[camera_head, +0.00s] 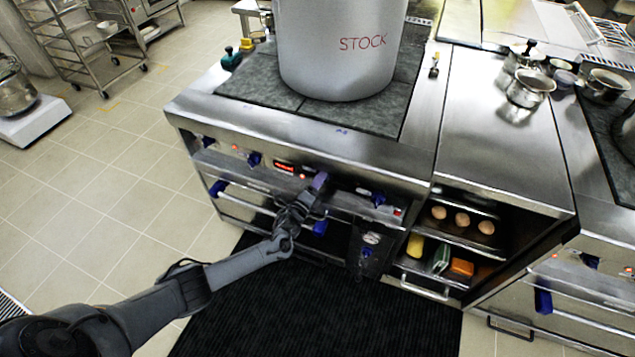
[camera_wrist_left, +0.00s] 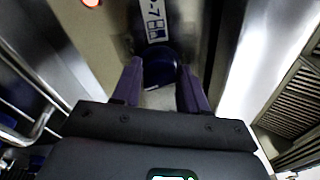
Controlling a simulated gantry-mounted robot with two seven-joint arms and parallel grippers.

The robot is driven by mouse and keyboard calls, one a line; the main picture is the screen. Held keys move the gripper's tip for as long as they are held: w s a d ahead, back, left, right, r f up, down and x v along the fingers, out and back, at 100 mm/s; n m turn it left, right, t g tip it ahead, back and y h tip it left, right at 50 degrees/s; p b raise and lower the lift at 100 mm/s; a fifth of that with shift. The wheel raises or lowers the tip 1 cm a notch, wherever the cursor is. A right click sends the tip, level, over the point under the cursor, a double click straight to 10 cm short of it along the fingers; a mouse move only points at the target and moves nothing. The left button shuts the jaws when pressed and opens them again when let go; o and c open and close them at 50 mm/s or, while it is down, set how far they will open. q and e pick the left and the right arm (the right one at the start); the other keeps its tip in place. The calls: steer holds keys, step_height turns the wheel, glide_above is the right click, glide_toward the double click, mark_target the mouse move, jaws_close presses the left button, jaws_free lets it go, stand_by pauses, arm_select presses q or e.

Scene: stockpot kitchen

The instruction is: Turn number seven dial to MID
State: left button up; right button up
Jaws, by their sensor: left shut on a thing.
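In the left wrist view, the dark blue number seven dial (camera_wrist_left: 159,70) sits on the stove's front panel, below a label plate (camera_wrist_left: 154,20) that shows a 7. My left gripper (camera_wrist_left: 160,85) has one finger on each side of the dial and is shut on it. In the head view, my left gripper (camera_head: 319,181) is at the front panel, just right of a red lit display (camera_head: 285,168), and it hides the dial there. The dial's exact setting cannot be read. My right gripper is not in view.
Other blue dials (camera_head: 254,159) (camera_head: 378,198) sit along the same panel. A large stockpot (camera_head: 340,45) marked STOCK stands on the stove top. Blue-handled oven doors are below the panel. A shelf (camera_head: 480,242) with eggs is at the right.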

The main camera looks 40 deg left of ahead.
arm_select(q)
steer(key=shift+f, duration=0.15)
steer(key=o, duration=1)
steer(key=shift+o, duration=0.2)
steer(key=s+d+p, duration=0.2)
steer(key=s+p, duration=0.2)
steer(key=s, duration=0.6)
steer(key=shift+s, duration=0.3)
steer(key=shift+f, duration=0.1)
